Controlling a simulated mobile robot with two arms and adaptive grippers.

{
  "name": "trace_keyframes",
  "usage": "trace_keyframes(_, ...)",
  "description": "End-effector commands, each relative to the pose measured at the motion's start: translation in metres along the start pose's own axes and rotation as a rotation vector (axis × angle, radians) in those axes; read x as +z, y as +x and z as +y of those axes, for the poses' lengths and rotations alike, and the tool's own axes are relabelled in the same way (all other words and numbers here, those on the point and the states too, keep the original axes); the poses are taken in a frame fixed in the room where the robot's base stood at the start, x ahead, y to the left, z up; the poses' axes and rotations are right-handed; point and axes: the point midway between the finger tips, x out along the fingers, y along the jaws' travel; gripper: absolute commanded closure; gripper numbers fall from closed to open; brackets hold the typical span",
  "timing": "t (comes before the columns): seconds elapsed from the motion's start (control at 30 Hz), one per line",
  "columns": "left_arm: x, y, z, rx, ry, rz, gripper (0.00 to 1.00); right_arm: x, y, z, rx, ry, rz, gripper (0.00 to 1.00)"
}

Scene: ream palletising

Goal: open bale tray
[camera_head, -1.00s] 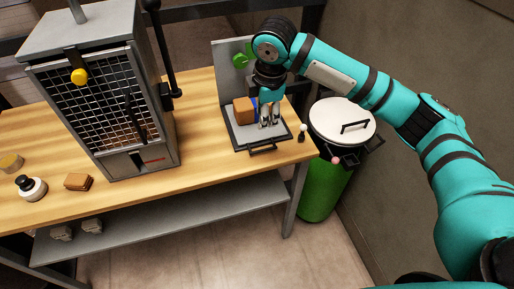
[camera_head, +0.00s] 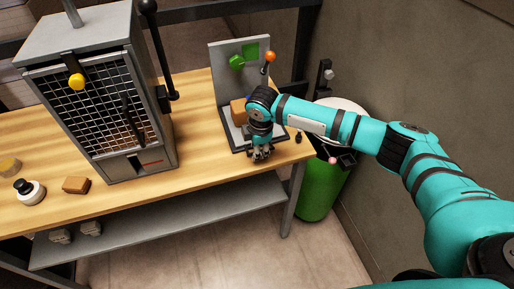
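The tray (camera_head: 234,143) is a grey plate with a dark rim on the right end of the wooden table, in front of an upright grey panel (camera_head: 228,82). A brown block (camera_head: 237,112) stands on it, partly hidden by my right arm. My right gripper (camera_head: 261,154) points down at the tray's front edge, where the dark handle is. The gripper covers the handle, and I cannot tell whether its fingers are closed around it. My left gripper is not in view.
A grey press with a mesh front (camera_head: 95,110) and a black lever (camera_head: 160,50) stands left of the tray. A lever with an orange knob (camera_head: 270,57) rises behind my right gripper. A green bin (camera_head: 320,190) stands right of the table. A brown block (camera_head: 76,185) lies at left.

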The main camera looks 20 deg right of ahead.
Motion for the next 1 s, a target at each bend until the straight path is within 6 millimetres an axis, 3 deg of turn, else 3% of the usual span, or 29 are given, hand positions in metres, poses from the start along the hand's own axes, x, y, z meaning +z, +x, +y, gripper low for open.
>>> trace_keyframes(0.37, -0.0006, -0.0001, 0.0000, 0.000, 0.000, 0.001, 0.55, -0.0001, 0.0054, 0.0003, 0.001, 0.000, 0.000, 0.69)
trace_keyframes(0.6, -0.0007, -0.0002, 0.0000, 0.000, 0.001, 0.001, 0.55, 0.0000, 0.0051, 0.0003, 0.001, 0.000, 0.000, 1.00)
trace_keyframes(1.0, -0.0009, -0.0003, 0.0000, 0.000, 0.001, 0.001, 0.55, 0.0001, 0.0048, 0.0004, 0.002, 0.000, 0.000, 1.00)
